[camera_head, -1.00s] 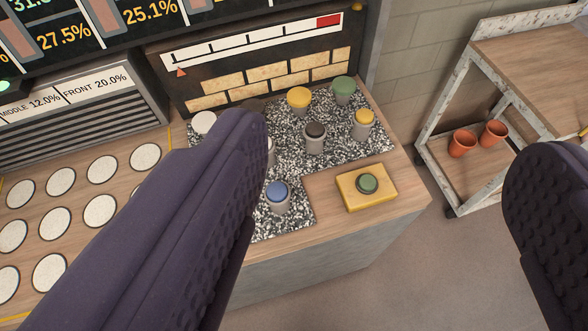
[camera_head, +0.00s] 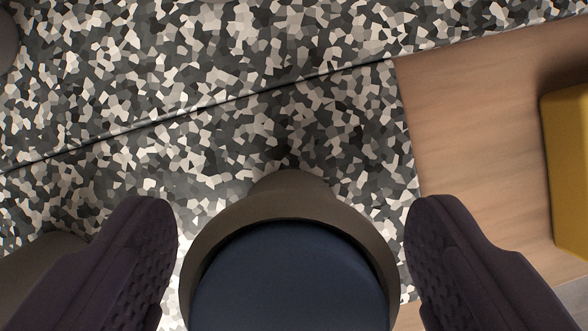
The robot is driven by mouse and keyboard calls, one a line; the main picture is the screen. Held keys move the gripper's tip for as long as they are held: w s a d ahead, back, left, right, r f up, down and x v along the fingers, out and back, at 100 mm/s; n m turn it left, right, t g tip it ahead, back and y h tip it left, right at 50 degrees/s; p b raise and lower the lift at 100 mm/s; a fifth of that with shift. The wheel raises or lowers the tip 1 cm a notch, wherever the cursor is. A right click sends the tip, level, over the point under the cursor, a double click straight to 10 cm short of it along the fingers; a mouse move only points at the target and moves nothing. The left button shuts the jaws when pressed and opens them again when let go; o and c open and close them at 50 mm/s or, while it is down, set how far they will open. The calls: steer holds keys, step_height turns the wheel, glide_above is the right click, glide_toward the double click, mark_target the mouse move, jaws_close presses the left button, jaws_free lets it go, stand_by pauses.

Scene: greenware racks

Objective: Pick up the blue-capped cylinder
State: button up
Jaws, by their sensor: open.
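The blue-capped cylinder (camera_head: 290,280) stands at the bottom centre of the view, seen from above, with its dark blue top inside a grey-brown rim. The lower part of its top is cut off by the picture edge. My gripper (camera_head: 290,235) is open, with one dark, textured finger on each side of the cylinder. A gap shows between each finger and the rim; neither finger appears to touch it.
The cylinder is on a black-and-white speckled mat (camera_head: 285,120), with bare wood (camera_head: 480,130) to the right. A yellow block (camera_head: 570,170) is at the right edge. A grey-brown object (camera_head: 40,265), partly hidden, is beside the left finger.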

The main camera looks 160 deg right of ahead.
steer(key=shift+w+a+f, duration=0.1)
steer(key=shift+w+f, duration=0.2)
steer(key=shift+f, duration=0.35)
steer(key=shift+r, duration=0.15)
steer(key=c, duration=1.2)
steer(key=shift+r, duration=0.15)
